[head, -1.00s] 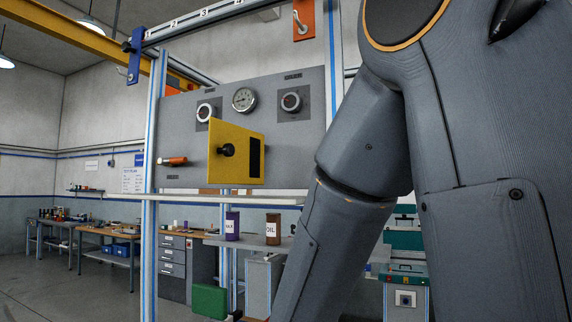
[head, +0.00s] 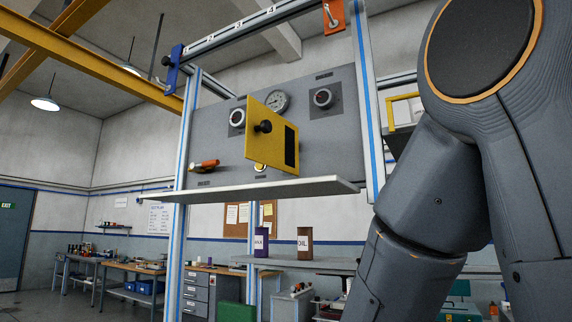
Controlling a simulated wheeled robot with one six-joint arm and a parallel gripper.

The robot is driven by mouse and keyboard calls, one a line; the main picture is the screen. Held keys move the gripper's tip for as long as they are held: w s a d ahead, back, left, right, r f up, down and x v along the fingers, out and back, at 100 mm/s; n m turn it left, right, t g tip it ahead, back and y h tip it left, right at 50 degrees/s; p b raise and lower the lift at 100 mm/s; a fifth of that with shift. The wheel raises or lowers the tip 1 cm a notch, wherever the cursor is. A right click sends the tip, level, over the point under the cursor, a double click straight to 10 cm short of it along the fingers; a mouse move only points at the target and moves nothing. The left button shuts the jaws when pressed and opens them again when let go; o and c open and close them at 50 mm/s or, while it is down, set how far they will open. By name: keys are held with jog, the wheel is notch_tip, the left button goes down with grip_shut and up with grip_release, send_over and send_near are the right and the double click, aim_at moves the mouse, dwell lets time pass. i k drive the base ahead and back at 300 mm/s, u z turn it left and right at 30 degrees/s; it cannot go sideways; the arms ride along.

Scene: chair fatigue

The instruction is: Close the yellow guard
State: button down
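The yellow guard (head: 273,135) is a flat plate with a black round knob (head: 263,127) and a dark slot. It stands out at an angle from the grey panel (head: 225,158), so it is swung open. Part of a round yellow-rimmed item shows below and behind it. My arm fills the right side of the head view, well to the right of the guard. My gripper is outside the picture.
A white shelf (head: 262,190) juts out below the panel. An orange-handled part (head: 204,166), a gauge (head: 277,102) and two dials sit on the panel. Blue-striped posts frame it. Two containers (head: 305,243) stand on a lower shelf. Open floor lies at left.

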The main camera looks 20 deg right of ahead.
aim_at(271, 141)
jog(key=k, duration=1.2)
jog(key=u, duration=0.7)
jog(key=i, duration=1)
jog(key=z, duration=0.5)
jog(key=i, duration=0.75)
jog(key=z, duration=0.7)
